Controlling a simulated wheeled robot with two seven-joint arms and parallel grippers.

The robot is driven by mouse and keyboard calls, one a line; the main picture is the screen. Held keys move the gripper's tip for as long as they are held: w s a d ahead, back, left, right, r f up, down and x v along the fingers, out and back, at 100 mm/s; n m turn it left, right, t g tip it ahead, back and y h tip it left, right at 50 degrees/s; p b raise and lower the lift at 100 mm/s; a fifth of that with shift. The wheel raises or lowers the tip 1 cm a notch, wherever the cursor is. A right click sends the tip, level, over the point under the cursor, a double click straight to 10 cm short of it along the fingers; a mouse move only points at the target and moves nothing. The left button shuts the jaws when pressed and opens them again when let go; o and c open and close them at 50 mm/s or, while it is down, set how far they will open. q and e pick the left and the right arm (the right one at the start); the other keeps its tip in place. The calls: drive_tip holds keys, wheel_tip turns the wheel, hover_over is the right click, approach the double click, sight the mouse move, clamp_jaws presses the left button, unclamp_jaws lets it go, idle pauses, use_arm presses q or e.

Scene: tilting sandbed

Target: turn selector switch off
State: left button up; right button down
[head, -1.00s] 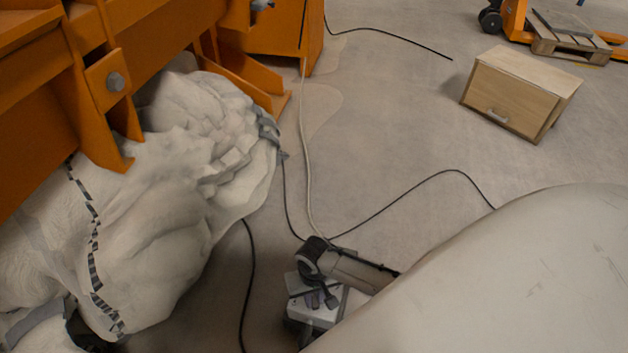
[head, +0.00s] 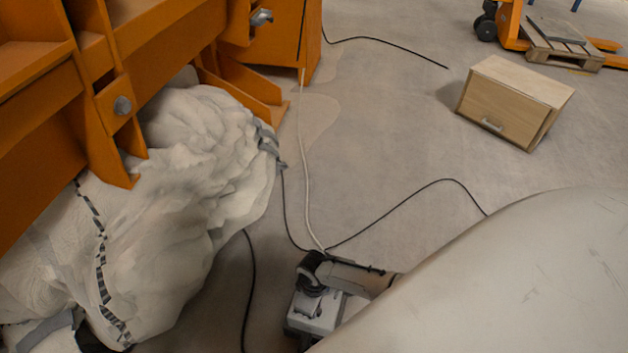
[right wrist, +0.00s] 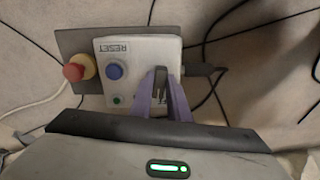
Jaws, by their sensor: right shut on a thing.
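A light grey control box (right wrist: 138,60) fills the middle of the right wrist view, with its RESET lettering upside down. It carries a blue button (right wrist: 114,71) and a small green button or lamp (right wrist: 117,99). The dark selector switch (right wrist: 160,84) is mostly hidden between the purple fingers of my right gripper (right wrist: 161,75), which is shut on it. In the head view the control box (head: 316,316) is low in the middle, with my right gripper (head: 311,292) at its top. I cannot read the switch's position. My left gripper is not in view.
A red mushroom button (right wrist: 74,72) on a yellow base sits beside the box. Cables (head: 251,290) run over the floor. A large pale fabric bag (head: 190,200) hangs under the orange frame (head: 120,60) at left.

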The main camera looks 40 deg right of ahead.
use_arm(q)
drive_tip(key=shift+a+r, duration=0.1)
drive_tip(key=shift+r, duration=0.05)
use_arm(e)
drive_tip(key=shift+n, duration=0.8)
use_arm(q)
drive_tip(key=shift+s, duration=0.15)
use_arm(e)
drive_tip(key=c, duration=1.7)
unclamp_jaws()
